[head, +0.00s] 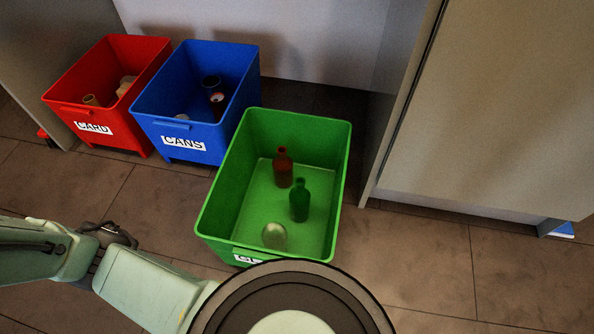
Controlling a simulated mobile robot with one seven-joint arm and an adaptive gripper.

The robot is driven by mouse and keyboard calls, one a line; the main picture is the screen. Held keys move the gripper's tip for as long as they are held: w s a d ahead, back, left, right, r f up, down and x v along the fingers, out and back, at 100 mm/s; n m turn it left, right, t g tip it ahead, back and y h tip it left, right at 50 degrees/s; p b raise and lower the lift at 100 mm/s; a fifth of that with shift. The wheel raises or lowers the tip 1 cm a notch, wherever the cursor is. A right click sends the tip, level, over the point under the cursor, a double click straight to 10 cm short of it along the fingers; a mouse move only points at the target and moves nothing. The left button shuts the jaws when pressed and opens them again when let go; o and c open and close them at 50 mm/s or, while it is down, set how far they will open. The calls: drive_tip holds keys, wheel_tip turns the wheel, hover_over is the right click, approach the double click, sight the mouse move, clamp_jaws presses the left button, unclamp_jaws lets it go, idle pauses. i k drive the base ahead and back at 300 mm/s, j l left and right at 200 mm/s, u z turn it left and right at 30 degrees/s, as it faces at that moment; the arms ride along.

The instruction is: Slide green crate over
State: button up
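The green crate (219,188) stands on the tiled floor in the middle of the head view, turned at an angle and set forward of the other crates. It holds a brown bottle (283,168), a green bottle (299,201) and a pale round glass item (274,235). Its front label is partly hidden behind a round part of my arm. A dark hooked part, which looks like my gripper (110,235), shows at the lower left beside my pale green arm links. It is apart from the crate. Its fingers are not clear enough to tell whether they are open.
A blue crate (158,125) labelled CANS and a red crate (68,106) labelled CARD stand side by side at the upper left. The blue crate is close to the green crate's back left corner. A grey cabinet (490,110) stands at the right. Floor is clear at the lower right.

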sight(243, 196)
drive_tip(key=k+j, duration=0.2)
drive_tip(key=k, duration=0.15)
drive_tip(key=k+j, duration=0.15)
drive_tip(key=k, duration=0.25)
drive_tip(key=k+j+u, duration=0.1)
drive_tip(key=k, duration=0.25)
drive_tip(key=k+l, duration=0.25)
